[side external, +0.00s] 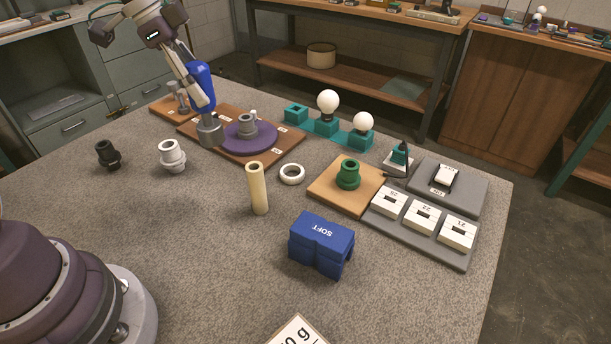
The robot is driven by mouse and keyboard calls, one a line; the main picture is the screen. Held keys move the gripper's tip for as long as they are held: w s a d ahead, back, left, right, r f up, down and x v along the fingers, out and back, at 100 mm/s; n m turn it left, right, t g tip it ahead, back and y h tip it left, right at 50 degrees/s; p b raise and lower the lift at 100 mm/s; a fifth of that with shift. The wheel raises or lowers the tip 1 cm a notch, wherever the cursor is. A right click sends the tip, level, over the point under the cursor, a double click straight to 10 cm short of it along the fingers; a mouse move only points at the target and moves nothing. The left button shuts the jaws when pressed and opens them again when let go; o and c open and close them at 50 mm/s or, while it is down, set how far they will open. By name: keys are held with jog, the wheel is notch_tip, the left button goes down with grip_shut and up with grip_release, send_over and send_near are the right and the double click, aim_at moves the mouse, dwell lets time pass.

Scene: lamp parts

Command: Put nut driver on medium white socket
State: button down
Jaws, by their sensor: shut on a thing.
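My gripper (188,75) is at the upper left of the side external view, shut on the blue handle of the nut driver (201,88). The nut driver points down, slightly tilted, with its wide grey metal end at the left part of a brown board, beside a purple disc. I cannot tell whether that end touches the board. A white socket-like fitting (172,157), likely the medium white socket, stands upright on the grey table, left of and nearer the camera than the nut driver's end. The gripper is apart from it.
The brown board (272,152) carries the purple disc (238,139) with a grey fitting.

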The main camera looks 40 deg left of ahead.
jog(key=s+a+n+t+y, duration=0.1)
jog(key=s+a+n, duration=0.4)
jog(key=s, duration=0.9)
jog(key=w+a+f, duration=0.3)
jog(key=w+a, duration=0.2)
jog(key=w, duration=0.1)
jog(key=w+a+f, duration=0.3)
jog(key=w+a, duration=0.1)
jog(key=w, duration=0.3)
jog(key=shift+w+a+m, duration=0.2)
jog(key=shift+a+m, duration=0.2)
jog(key=shift+f, duration=0.3)
jog(key=c, duration=0.7)
grip_release()
jog(key=shift+o, duration=0.2)
